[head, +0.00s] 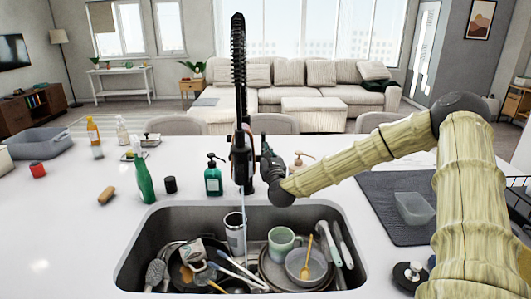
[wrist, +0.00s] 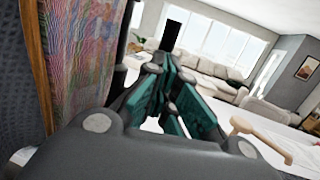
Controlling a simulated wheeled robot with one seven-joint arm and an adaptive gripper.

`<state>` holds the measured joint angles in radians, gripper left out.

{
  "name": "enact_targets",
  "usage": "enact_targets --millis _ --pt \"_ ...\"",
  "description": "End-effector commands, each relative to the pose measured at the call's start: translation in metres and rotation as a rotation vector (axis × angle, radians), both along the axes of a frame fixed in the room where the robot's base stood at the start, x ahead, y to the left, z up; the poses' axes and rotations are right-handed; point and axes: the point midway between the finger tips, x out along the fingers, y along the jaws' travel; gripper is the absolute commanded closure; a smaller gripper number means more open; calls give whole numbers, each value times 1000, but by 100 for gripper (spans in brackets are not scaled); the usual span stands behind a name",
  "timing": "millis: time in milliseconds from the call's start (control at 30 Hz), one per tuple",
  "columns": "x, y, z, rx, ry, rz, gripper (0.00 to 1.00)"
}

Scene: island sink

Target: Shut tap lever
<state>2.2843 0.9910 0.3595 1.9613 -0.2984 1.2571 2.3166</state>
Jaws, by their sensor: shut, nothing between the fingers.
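The black tap (head: 238,110) with a tall coiled neck stands behind the sink in the head view. A thin stream of water (head: 243,205) falls from it into the sink. My gripper (head: 266,155) is close against the right side of the tap; whether it touches cannot be told. Its teal-padded fingers (wrist: 168,88) show in the wrist view, shut with nothing held. I cannot make out the tap lever clearly in either view; the gripper and tap body may hide it.
The sink (head: 140,248) holds a green mug (head: 282,242), a bowl (head: 304,268) and other dishes. A teal soap bottle (head: 213,178) stands left of the tap, and a pump dispenser (head: 298,160) stands right. A dark mat (head: 385,195) lies on the right.

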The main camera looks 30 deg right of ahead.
Motion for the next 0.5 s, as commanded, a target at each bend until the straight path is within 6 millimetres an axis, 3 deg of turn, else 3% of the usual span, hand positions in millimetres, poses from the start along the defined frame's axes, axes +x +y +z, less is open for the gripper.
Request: enact_targets --millis 500 --pt "9 -6 8 98 157 1 100"
